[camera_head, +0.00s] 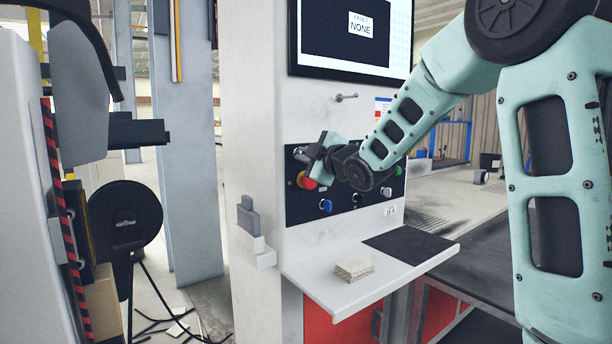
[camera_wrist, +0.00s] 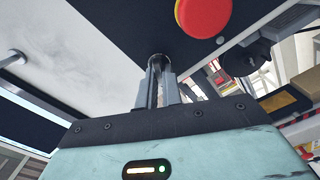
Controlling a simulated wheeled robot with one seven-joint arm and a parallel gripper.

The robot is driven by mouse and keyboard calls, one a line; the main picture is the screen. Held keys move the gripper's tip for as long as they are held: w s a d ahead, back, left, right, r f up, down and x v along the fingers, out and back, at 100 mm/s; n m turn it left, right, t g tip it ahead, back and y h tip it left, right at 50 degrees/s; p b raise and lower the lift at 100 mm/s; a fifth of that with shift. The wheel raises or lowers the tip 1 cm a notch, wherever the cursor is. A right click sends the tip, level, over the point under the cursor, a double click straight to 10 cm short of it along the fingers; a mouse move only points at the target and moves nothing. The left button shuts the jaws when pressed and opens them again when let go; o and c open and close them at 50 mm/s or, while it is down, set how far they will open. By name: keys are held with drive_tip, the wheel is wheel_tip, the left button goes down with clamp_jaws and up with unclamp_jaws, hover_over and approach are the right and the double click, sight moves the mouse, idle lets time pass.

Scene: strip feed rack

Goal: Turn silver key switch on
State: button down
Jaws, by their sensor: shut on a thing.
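My gripper (camera_head: 314,154) is at the upper left of the black control panel (camera_head: 296,212). In the wrist view, my gripper (camera_wrist: 160,72) has its two fingers nearly together against the panel face, shut on a small round thing. This fits the silver key switch (camera_wrist: 158,58), of which only a little shows between the fingertips. In the head view the gripper and wrist hide the switch, so its turn position cannot be told.
A red emergency button (camera_head: 308,182) sits close below the gripper, also in the wrist view (camera_wrist: 203,16). Blue switches (camera_head: 326,206) and a green button (camera_head: 399,170) are on the panel. A shelf (camera_head: 325,293) below holds a small pale stack (camera_head: 353,270). The screen (camera_head: 350,45) reads NONE.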

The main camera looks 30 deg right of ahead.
drive_tip(key=n+b, duration=0.5)
drive_tip(key=b, duration=0.1)
drive_tip(key=shift+f+b, duration=0.2)
drive_tip(key=shift+b, duration=0.2)
drive_tip(key=shift+r+n, duration=0.1)
drive_tip(key=shift+n, duration=0.4)
drive_tip(key=c, duration=1.6)
unclamp_jaws()
drive_tip(key=shift+o, duration=0.2)
